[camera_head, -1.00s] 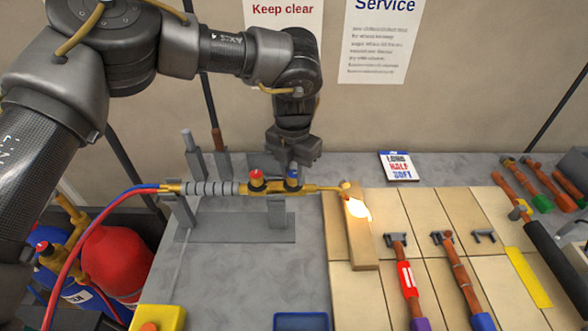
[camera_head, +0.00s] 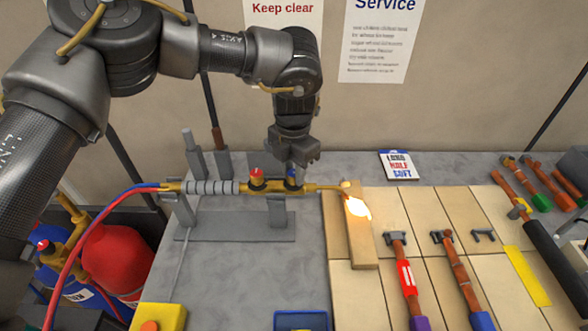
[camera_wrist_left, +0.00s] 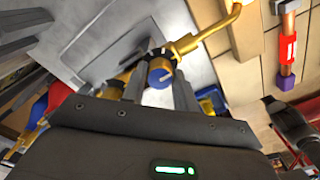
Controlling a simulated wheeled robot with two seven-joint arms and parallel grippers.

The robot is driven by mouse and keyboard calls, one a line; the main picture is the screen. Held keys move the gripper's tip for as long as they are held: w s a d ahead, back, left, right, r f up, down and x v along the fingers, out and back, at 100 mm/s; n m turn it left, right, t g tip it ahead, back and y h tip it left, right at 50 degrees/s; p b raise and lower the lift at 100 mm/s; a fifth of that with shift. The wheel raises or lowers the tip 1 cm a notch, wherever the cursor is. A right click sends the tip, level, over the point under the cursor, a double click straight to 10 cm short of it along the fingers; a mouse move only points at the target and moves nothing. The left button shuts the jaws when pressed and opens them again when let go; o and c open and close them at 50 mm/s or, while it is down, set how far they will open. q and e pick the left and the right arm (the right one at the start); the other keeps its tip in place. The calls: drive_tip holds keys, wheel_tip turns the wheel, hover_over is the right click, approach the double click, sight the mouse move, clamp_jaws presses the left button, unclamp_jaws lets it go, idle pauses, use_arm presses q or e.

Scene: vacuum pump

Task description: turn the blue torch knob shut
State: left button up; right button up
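The torch (camera_head: 210,187) lies level in a grey stand, with a flame (camera_head: 357,208) at its nozzle. It carries a red knob (camera_head: 256,173) and, closer to the nozzle, the blue knob (camera_head: 292,183). My left gripper (camera_head: 298,168) points down at the blue knob, its fingers on either side and appearing shut on it. In the left wrist view the blue knob (camera_wrist_left: 160,75) shows a pale mark, with a grey finger close on its right. The fingers partly hide the knob in the head view.
A wooden block (camera_head: 361,243) stands by the flame. Several tools lie on the tan mats at right. A blue tray (camera_head: 302,321) and a yellow box (camera_head: 160,317) sit at the front.

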sight(294, 173)
use_arm(q)
drive_tip(key=o, duration=0.4)
drive_tip(key=shift+r, duration=0.25)
wheel_tip(294, 173, up, 10)
drive_tip(key=b, duration=0.2)
drive_tip(key=shift+r, duration=0.15)
drive_tip(key=shift+d, duration=0.1)
